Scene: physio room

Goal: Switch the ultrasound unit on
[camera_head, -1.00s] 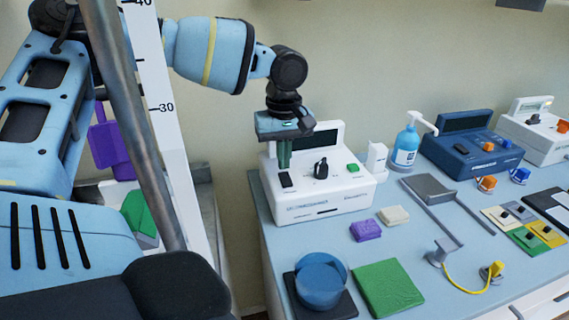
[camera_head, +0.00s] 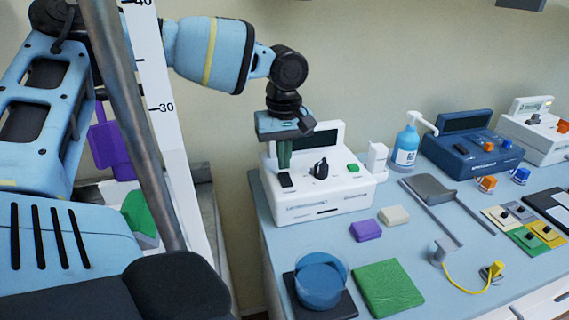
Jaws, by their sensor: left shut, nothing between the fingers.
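A white unit (camera_head: 325,199) with a dark screen (camera_head: 322,141) stands at the left end of the blue-topped table. It appears to be the ultrasound unit, though its label is too small to read. Its sloped front carries a black rocker switch (camera_head: 286,180) at left, a black knob (camera_head: 321,169) in the middle and a green button (camera_head: 353,168) at right. The screen looks dark. My left gripper (camera_head: 284,166) points down with its green fingers shut and empty. The fingertips are just above or behind the rocker switch; I cannot tell whether they touch it. My right gripper is out of view.
A pump bottle (camera_head: 405,148) and a blue unit (camera_head: 470,150) stand to the right; another white unit (camera_head: 535,135) with a lit display is farther right. Purple (camera_head: 366,230) and cream (camera_head: 394,215) blocks lie in front. A metal pole (camera_head: 145,130) crosses the left side.

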